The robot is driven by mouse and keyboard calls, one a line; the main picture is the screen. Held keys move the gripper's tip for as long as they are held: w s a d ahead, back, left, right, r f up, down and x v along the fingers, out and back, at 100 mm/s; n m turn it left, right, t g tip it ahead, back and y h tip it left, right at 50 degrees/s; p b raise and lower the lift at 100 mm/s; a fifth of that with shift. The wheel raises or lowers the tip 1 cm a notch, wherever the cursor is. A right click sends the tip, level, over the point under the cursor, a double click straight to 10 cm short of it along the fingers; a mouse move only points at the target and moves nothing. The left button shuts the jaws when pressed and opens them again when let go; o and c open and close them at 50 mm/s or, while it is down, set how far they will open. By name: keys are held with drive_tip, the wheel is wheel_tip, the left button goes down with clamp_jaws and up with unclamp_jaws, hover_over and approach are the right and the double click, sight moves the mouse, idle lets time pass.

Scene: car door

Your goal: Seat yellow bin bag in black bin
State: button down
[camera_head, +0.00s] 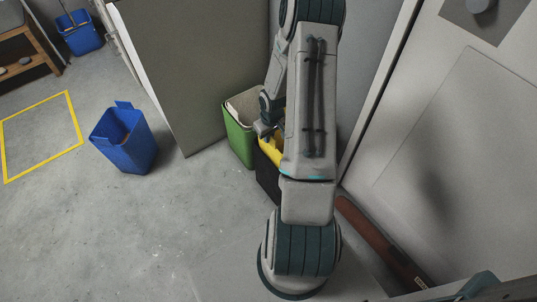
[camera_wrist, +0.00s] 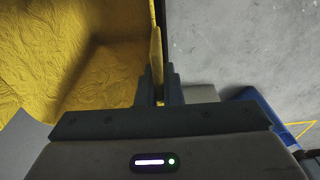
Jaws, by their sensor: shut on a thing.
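The yellow bin bag (camera_head: 271,148) shows at the top of the black bin (camera_head: 267,178), mostly behind my arm in the head view. In the wrist view the yellow bag (camera_wrist: 55,60) fills the left side, crumpled and open like a lined hollow. My gripper (camera_wrist: 157,88) is shut on the bag's upright yellow edge. The black bin is partly hidden by my arm, and I cannot tell how far the bag reaches down inside it.
A green bin (camera_head: 238,135) with a pale liner stands directly beside the black bin, against a grey panel (camera_head: 195,70). A blue bin (camera_head: 125,140) stands apart to the left, near a yellow floor outline (camera_head: 40,135). A reddish-brown bar (camera_head: 380,240) lies at right. Floor at left front is clear.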

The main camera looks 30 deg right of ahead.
sight(269, 151)
wheel_tip(269, 151, down, 10)
drive_tip(key=shift+r+b, duration=0.25)
drive_tip(key=shift+b, duration=0.8)
drive_tip(key=shift+f, duration=0.1)
drive_tip(key=c, duration=1.6)
unclamp_jaws()
